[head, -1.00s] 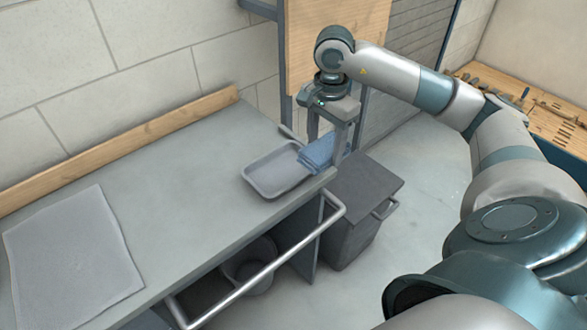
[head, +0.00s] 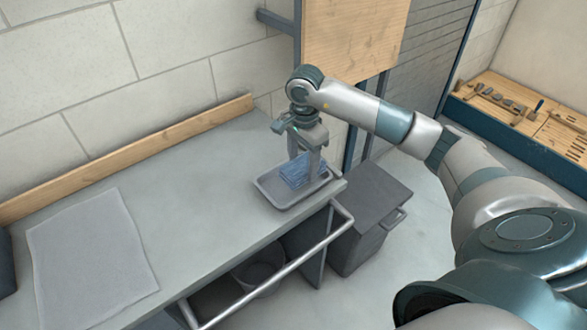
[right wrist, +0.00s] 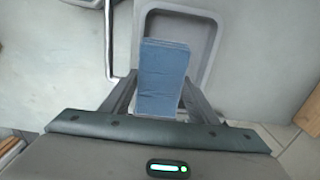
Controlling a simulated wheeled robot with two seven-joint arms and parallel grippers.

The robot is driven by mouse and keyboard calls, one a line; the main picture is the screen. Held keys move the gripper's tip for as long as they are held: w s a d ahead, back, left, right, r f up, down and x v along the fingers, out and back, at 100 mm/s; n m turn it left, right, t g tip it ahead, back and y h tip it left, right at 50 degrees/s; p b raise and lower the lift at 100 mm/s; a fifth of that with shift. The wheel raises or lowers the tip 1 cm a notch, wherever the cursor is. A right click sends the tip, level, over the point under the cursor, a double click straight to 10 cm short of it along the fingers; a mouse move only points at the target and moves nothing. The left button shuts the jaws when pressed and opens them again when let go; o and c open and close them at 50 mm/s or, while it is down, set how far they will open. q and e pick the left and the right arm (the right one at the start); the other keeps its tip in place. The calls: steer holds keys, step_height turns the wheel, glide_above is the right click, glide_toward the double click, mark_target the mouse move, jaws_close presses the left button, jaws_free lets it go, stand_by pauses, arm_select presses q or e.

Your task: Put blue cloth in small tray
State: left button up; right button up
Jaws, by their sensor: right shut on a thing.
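The blue cloth (head: 296,171) is a folded stack held between the fingers of my right gripper (head: 305,168), which is shut on it. The small tray (head: 268,196) is grey and shallow and sits at the right end of the counter. In the head view the cloth is over the tray's inside; I cannot tell whether it touches the floor of the tray. In the right wrist view the cloth (right wrist: 163,75) lies between the two fingers and covers part of the tray (right wrist: 208,28). My left gripper is not in view.
The grey counter (head: 190,200) is clear left of the tray up to a flat grey mat (head: 90,255). A metal rail (head: 275,275) runs along the counter's front edge. A dark grey bin (head: 365,215) stands right of the counter, and a wooden ledge (head: 130,155) lines the wall.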

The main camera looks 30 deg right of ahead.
mark_target(293, 162)
steer(key=shift+w+a+f+p, duration=0.2)
steer(key=shift+w+a+f, duration=0.2)
steer(key=shift+w, duration=0.2)
steer(key=shift+w+a+f+p, duration=0.15)
steer(key=shift+w+a+f, duration=0.15)
steer(key=shift+w+f, duration=0.25)
steer(key=shift+r, duration=0.1)
steer(key=shift+f+p, duration=0.45)
step_height(293, 162, down, 3)
steer(key=shift+r+p, duration=0.15)
steer(key=shift+p, duration=0.6)
steer(key=shift+f, duration=0.2)
steer(key=shift+f, duration=0.15)
steer(key=o, duration=0.7)
